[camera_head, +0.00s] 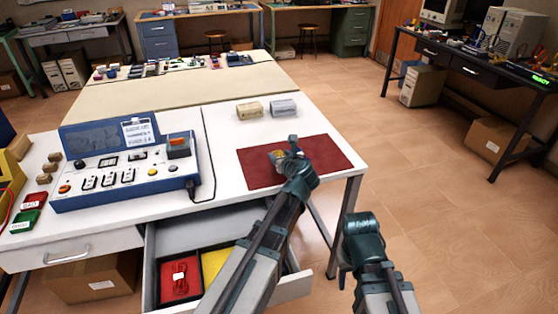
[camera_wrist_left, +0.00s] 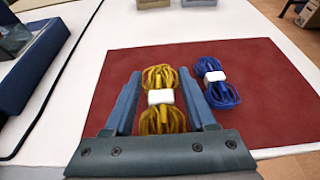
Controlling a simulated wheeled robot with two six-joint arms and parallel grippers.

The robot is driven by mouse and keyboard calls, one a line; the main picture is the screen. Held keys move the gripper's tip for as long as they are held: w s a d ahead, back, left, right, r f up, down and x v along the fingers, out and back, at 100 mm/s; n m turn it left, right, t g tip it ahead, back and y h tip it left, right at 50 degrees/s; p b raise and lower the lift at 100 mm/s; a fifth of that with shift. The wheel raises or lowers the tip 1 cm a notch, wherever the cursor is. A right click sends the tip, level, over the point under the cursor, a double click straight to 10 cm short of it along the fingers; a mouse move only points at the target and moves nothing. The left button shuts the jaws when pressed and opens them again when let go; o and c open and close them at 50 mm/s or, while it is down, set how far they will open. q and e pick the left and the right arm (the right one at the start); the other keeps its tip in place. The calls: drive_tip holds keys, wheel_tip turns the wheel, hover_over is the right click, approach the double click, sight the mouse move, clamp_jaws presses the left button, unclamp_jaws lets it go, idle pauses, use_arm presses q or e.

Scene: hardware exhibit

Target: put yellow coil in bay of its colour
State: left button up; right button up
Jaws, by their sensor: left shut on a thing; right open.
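The yellow coil (camera_wrist_left: 158,121), with a white band, is between the fingers of my left gripper (camera_wrist_left: 160,78), which is shut on it over the red mat. In the head view my left gripper (camera_head: 288,153) partly covers the yellow coil (camera_head: 277,155). An open drawer below the table has a red bay (camera_head: 166,288) holding a red coil (camera_head: 180,276), and an empty-looking yellow bay (camera_head: 213,262). My left arm hides the drawer's right part. My right gripper (camera_head: 350,262) is open and empty, right of the drawer.
A blue coil (camera_wrist_left: 217,88) lies on the red mat (camera_head: 330,153), right of the yellow one. Two small boxes (camera_head: 249,111) (camera_head: 284,108) stand behind the mat. A blue control console (camera_head: 125,175) stands to the left, with its cable on the white table. The drawer front (camera_head: 295,288) juts out.

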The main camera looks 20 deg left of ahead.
use_arm(q)
drive_tip(key=shift+w+a+f, duration=0.1)
drive_tip(key=shift+w+a, duration=0.15)
drive_tip(key=shift+w, duration=0.3)
drive_tip(key=shift+w+a, duration=0.25)
drive_tip(key=shift+w, duration=0.25)
drive_tip(key=f+b, duration=0.2)
drive_tip(key=w+f+b, duration=0.1)
drive_tip(key=f+b, duration=0.1)
drive_tip(key=shift+a, duration=0.2)
drive_tip(key=shift+r, duration=0.2)
drive_tip(key=shift+f, duration=0.1)
drive_tip(key=o, duration=0.9)
drive_tip(key=shift+f, duration=0.1)
drive_tip(key=o, duration=0.4)
drive_tip(key=shift+o, duration=0.2)
